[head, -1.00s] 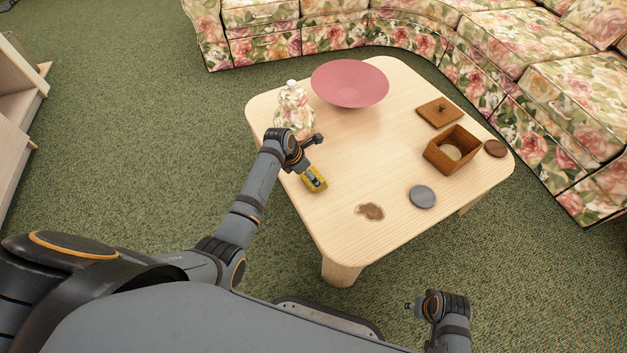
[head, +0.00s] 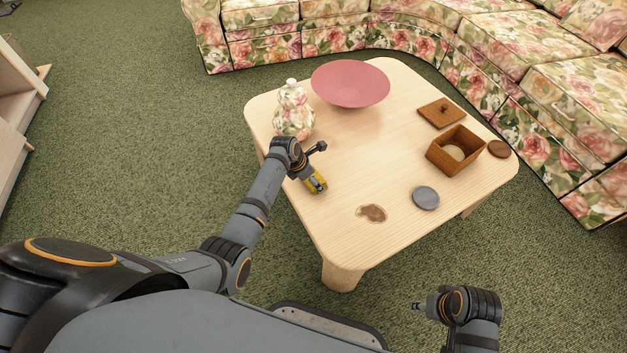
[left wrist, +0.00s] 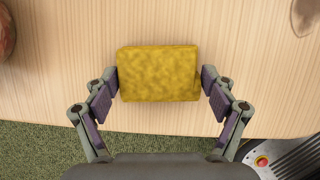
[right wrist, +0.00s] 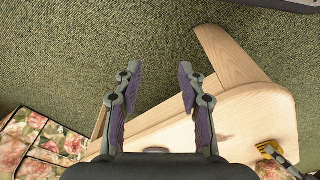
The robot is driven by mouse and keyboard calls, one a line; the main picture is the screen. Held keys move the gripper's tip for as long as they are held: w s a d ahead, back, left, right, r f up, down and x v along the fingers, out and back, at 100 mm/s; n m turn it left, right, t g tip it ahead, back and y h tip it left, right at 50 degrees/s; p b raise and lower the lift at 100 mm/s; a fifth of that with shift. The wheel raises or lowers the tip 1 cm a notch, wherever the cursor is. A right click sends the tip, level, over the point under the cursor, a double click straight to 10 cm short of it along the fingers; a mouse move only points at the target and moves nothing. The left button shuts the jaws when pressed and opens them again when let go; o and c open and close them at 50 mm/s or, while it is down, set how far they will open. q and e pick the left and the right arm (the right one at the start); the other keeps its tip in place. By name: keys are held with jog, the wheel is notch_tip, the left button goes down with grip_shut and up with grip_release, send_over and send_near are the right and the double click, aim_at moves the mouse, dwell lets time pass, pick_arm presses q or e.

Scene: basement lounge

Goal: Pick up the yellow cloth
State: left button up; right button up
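The yellow cloth (left wrist: 158,74) is a thick, mottled block lying on the light wooden table near its edge. In the head view the cloth (head: 320,184) is partly hidden by my left gripper (head: 314,181). In the left wrist view my left gripper (left wrist: 160,88) is open, with one finger on each side of the cloth; the fingertips are very close to its sides, and I cannot tell whether they touch. My right gripper (right wrist: 157,85) is open and empty, off the table's near side; in the head view the right gripper (head: 418,306) is at the lower right.
On the table (head: 310,215) are a floral jar (head: 293,112), a pink bowl (head: 350,85), an open wooden box (head: 440,148), its lid (head: 441,112), a grey disc (head: 425,198), a brown disc (head: 499,149) and a brown stain (head: 371,213). A floral sofa (head: 490,60) curves behind.

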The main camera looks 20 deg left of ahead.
pick_arm(q)
jog(key=shift+c, duration=0.5)
jog(key=shift+r, duration=0.15)
notch_tip(320, 180, up, 9)
jog(key=p, duration=0.4)
jog(key=shift+r, duration=0.3)
pick_arm(e)
jog(key=d+f, duration=0.3)
jog(key=f, duration=1)
jog(key=shift+s+h, duration=0.25)
jog(key=shift+h, duration=0.05)
pick_arm(q)
jog(key=o, duration=0.3)
jog(key=shift+c, duration=1.2)
jog(key=shift+a, duration=0.1)
